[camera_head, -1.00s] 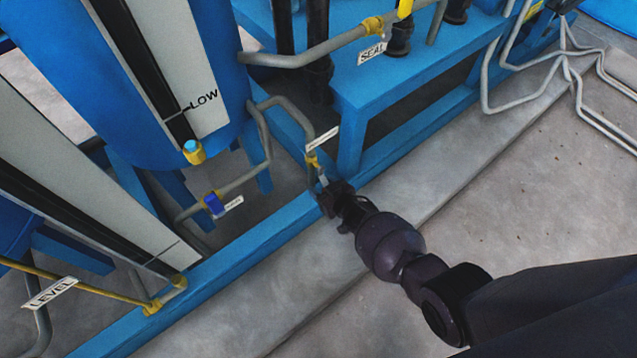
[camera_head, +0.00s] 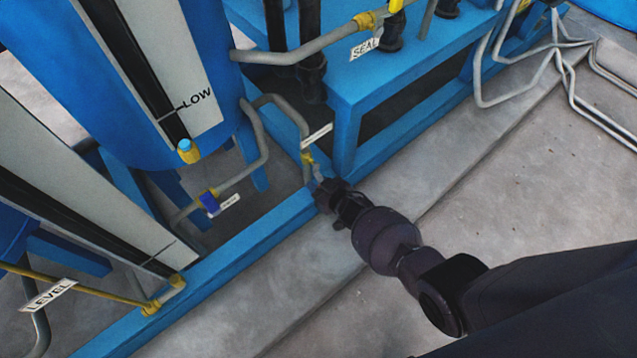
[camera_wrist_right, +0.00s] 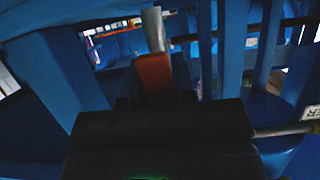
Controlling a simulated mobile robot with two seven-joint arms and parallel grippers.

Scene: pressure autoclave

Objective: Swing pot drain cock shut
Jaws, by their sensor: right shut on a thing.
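A small cock with a yellow body (camera_head: 308,158) sits on the grey pipe below the blue tank, under a white tag too small to read. Its thin grey lever (camera_head: 316,173) points down to my right gripper (camera_head: 324,190). In the right wrist view an orange-red grip (camera_wrist_right: 153,76) on a grey stem stands at the jaws. My right gripper is shut on this handle; the fingers hide its lower end. I cannot read the tag to confirm that this is the pot drain cock. My left gripper is not in view.
A second cock with a blue handle (camera_head: 209,202) is on the pipe to the left. The blue frame rail (camera_head: 215,262) runs just in front of both. A blue stand (camera_head: 385,78) rises behind the gripper.

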